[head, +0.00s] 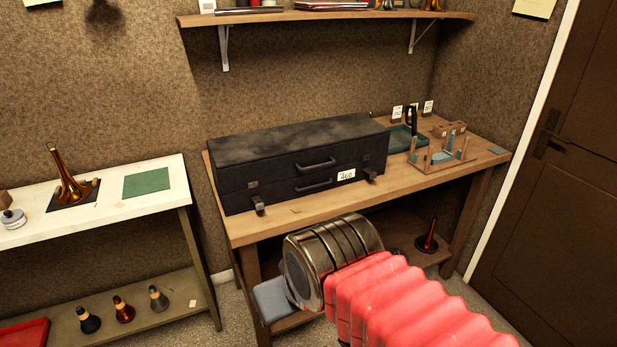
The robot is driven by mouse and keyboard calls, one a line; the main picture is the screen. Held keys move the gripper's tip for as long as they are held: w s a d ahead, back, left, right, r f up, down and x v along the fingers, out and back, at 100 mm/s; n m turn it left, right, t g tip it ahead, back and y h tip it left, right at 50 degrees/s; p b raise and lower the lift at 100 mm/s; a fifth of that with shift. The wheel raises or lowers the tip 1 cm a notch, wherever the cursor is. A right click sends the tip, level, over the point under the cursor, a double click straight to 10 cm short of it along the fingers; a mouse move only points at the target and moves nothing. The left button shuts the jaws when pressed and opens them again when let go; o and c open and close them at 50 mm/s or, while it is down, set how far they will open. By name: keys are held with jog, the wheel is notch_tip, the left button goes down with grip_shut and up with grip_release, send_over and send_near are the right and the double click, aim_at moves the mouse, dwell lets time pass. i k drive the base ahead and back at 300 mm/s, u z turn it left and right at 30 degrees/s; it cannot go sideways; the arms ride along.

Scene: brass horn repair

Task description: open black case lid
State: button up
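The black case (290,165) lies on the wooden bench against the back wall, its long front side facing me. Its lid (295,138) is down and looks shut, with grey dusty patches on top. Two handles (316,165) sit one above the other on the front, beside a white label (346,175). My arm, with red bellows and a metal drum, reaches in from the lower right, in front of the bench. My gripper's fingers do not show.
A wooden fixture (443,157) stands on the bench right of the case. A wall shelf (320,17) hangs above the case. A white-topped table (110,205) stands left, holding a brass horn bell (67,185). A dark door (545,170) is at the right.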

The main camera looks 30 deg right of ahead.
aim_at(247, 160)
jog(key=u, duration=0.45)
jog(key=k, duration=1.05)
jog(key=z, duration=0.2)
jog(key=i, duration=1.7)
jog(key=u, duration=0.8)
jog(key=i, duration=0.35)
jog(key=u, duration=0.2)
